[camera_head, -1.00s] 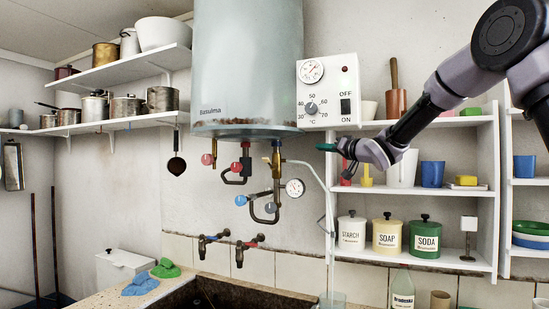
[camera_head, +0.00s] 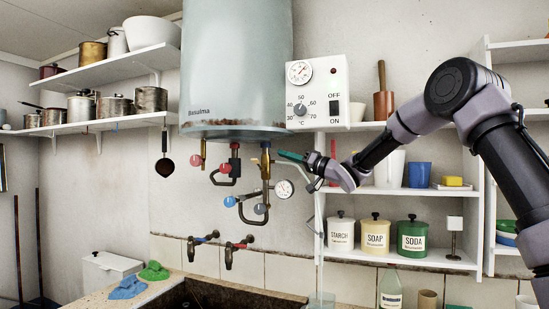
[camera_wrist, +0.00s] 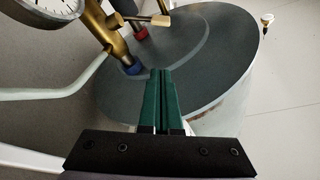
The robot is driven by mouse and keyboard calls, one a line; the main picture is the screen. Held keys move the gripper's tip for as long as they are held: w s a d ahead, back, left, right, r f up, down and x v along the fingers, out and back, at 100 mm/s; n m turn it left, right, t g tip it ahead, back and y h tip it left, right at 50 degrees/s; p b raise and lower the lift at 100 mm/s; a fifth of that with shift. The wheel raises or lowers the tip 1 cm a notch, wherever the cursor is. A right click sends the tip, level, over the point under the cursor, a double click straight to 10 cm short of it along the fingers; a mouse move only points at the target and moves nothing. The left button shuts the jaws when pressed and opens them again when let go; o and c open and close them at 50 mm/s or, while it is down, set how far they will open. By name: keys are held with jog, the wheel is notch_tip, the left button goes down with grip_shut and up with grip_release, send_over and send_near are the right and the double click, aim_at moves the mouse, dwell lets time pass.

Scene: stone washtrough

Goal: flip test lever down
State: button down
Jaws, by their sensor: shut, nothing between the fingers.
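The boiler (camera_head: 236,65) hangs on the wall with valves and pipes under it. A brass valve (camera_head: 265,165) stands below its underside at the right. In the wrist view a short brass lever (camera_wrist: 158,20) with a pale end sticks out to the right of the brass pipe (camera_wrist: 108,28), beyond my fingers; I take it for the test lever. My gripper (camera_head: 290,156) has green fingers and is just right of the brass valve, under the boiler. In the wrist view my gripper (camera_wrist: 160,75) is shut and empty, apart from the lever in the picture.
A round gauge (camera_head: 284,189) is just below my gripper; a pale pipe (camera_head: 318,215) runs down beside it. A control box (camera_head: 318,92) is above right. Shelves (camera_head: 400,190) with canisters stand at the right, behind my arm. The trough (camera_head: 215,295) is below.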

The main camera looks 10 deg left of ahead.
aim_at(258, 161)
jog(key=w+a, duration=0.1)
jog(key=a, duration=0.7)
jog(key=shift+a+f, duration=0.3)
jog(key=shift+f, duration=0.15)
jog(key=shift+s+f+n+g, duration=0.15)
jog(key=shift+f+n+g, duration=0.25)
jog(key=shift+n, duration=0.6)
jog(key=shift+s+a+f+n+g+y, duration=0.1)
jog(key=shift+f+n+g+y, duration=0.2)
jog(key=shift+n, duration=0.45)
jog(key=shift+s+f+n+g+y, duration=0.1)
jog(key=shift+f+n+g+y, duration=0.1)
jog(key=shift+n+g, duration=0.4)
jog(key=f+n+g, duration=0.1)
jog(key=n, duration=0.1)
jog(key=f+n+g, duration=0.1)
jog(key=n, duration=0.2)
jog(key=f+n+g, duration=0.1)
jog(key=n, duration=0.1)
jog(key=shift+s+f+n+y, duration=0.15)
jog(key=shift+s+n+y, duration=0.05)
jog(key=shift+n+y, duration=0.15)
jog(key=shift+f, duration=0.1)
